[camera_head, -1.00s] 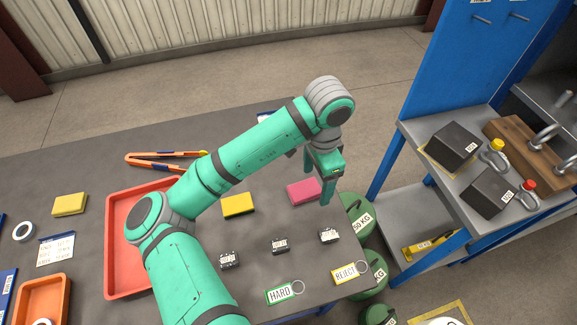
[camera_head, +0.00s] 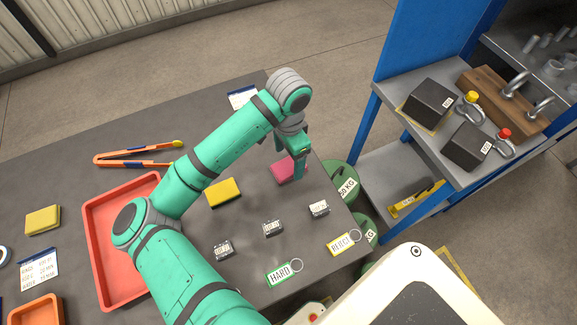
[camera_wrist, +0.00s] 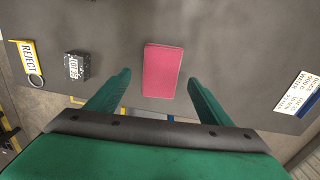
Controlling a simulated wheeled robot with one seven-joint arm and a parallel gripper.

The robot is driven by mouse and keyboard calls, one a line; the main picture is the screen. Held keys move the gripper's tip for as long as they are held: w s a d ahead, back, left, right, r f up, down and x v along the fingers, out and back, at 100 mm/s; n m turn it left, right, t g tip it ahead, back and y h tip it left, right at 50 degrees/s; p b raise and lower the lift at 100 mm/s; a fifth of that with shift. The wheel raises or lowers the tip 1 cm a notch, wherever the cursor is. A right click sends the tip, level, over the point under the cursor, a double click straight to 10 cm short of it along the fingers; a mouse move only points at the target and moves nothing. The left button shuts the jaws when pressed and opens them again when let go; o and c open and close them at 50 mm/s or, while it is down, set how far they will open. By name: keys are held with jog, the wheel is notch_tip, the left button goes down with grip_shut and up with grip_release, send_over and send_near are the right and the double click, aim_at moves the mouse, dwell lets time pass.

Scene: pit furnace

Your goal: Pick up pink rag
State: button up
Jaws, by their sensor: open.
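The pink rag (camera_head: 284,170) is a flat folded rectangle lying on the dark grey table near its right edge. In the head view my gripper (camera_head: 299,172) is beside it and hides part of it. In the wrist view the whole pink rag (camera_wrist: 162,71) shows, lying ahead of and between the two green fingers. My gripper (camera_wrist: 160,88) is open, with nothing between its fingertips. Its height above the table is hard to judge.
A yellow pad (camera_head: 223,192), small metal blocks (camera_head: 273,228), a HARD tag (camera_head: 284,273) and a REJECT tag (camera_head: 345,242) lie nearby. A red tray (camera_head: 98,230) and orange tongs (camera_head: 135,160) are left. A blue-framed shelf (camera_head: 375,130) stands right, beyond green weights (camera_head: 348,185).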

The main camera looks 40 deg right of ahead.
aim_at(289, 166)
jog(key=shift+f, duration=1.6)
jog(key=c, duration=1.1)
jog(key=shift+d+r, duration=0.1)
jog(key=shift+r, duration=0.1)
jog(key=shift+r, duration=0.2)
notch_tip(289, 166, up, 2)
jog(key=shift+r, duration=0.2)
jog(key=s+a+r, duration=0.2)
jog(key=s+r, duration=0.1)
jog(key=s, duration=0.1)
jog(key=s+a+r, duration=0.2)
jog(key=s+r, duration=0.1)
jog(key=s, duration=0.1)
jog(key=s+a+r, duration=0.2)
jog(key=s+r, duration=0.2)
jog(key=shift+s+a, duration=0.1)
jog(key=shift+a, duration=0.3)
